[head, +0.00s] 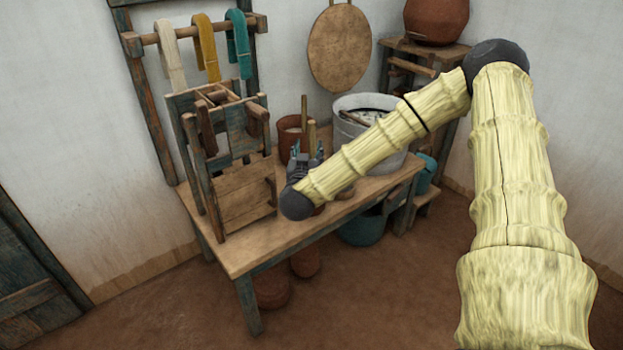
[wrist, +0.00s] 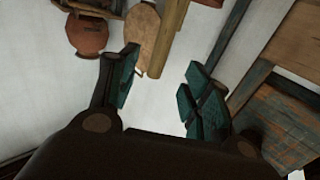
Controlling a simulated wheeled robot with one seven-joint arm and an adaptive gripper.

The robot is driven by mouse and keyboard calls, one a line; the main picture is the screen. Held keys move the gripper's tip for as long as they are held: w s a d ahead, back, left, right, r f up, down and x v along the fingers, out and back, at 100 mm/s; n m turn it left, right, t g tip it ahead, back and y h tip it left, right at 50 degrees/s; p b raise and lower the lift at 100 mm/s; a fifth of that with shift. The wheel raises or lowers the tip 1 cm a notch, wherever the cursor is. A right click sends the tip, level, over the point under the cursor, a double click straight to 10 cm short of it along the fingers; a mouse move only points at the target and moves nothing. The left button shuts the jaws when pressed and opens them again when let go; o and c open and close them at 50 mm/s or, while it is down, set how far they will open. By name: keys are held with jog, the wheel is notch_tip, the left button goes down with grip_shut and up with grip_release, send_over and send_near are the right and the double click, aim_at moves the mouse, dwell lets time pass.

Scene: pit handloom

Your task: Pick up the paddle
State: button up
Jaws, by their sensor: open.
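A long, light wooden shaft, likely the paddle (head: 312,136), stands upright just behind my gripper in the head view; its lower part is hidden. It also shows in the wrist view (wrist: 168,42), entering from the top edge, with its free end in the gap ahead of the fingers. My gripper (wrist: 163,90) is open, with teal pads apart and nothing between them. In the head view my gripper (head: 304,160) is over the table, mostly hidden by my arm. I cannot tell how far the shaft is from the pads.
The wooden table (head: 262,247) carries a wooden frame device (head: 238,190) at left, a brown pot (head: 289,138) and a grey tub (head: 372,107). A round board (head: 338,46) hangs on the wall. A shelf (head: 447,54) with a clay pot (head: 436,22) stands behind. The table's front left is clear.

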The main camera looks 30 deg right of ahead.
aim_at(311, 136)
jog(key=shift+x, duration=5.1)
grip_shut()
